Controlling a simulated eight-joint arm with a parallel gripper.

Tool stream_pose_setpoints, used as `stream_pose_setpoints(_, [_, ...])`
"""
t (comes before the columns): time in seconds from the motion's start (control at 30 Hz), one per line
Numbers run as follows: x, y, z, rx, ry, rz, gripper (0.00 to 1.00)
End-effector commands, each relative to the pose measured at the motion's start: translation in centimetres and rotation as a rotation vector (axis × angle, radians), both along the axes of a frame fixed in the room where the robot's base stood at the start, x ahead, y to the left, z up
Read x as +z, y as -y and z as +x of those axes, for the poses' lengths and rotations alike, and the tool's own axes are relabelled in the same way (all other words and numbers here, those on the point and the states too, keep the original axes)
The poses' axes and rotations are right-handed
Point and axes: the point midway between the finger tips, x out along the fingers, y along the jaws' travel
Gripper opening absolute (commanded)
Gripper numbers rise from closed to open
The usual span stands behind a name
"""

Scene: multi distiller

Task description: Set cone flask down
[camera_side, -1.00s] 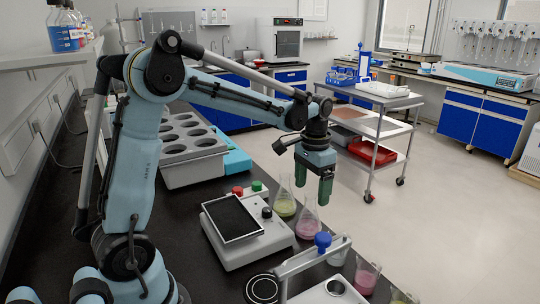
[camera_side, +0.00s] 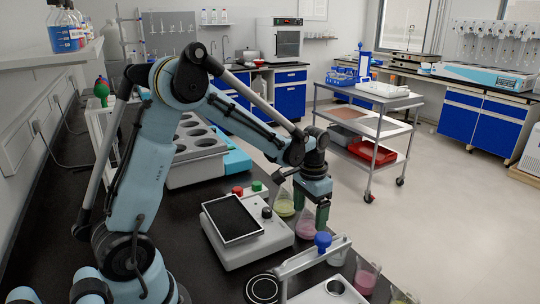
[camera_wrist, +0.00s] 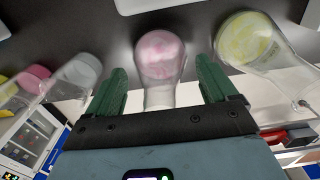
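The cone flask with pink liquid (camera_side: 306,230) stands upright on the black bench in the side view. My gripper (camera_side: 311,212) points down around its upper part. In the wrist view the pink flask (camera_wrist: 160,58) lies between the two green fingers of my gripper (camera_wrist: 160,72), with a visible gap on each side, so the gripper is open. A second cone flask with yellow-green liquid (camera_side: 284,206) stands just to the left in the side view. It shows at the right in the wrist view (camera_wrist: 245,40). My gripper partly hides the pink flask's neck in the side view.
A stirrer-like device with a dark plate (camera_side: 233,217) stands left of the flasks. A white stand with a blue knob (camera_side: 322,241) is in front. Beakers, one with pink liquid (camera_side: 366,277), line the right bench edge. A grey block with round wells (camera_side: 190,150) stands behind.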

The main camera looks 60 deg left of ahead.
Motion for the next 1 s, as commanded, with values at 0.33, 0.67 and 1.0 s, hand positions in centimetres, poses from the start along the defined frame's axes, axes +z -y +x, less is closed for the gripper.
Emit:
stream_pose_setpoints(0.33, [0.0,0.0,0.0,0.0,0.0,0.0,0.34])
stream_pose_setpoints(0.67, [0.1,0.0,0.0,0.0,0.0,0.0,0.16])
stream_pose_setpoints(1.0, [1.1,0.0,0.0,0.0,-0.001,-0.001,0.16])
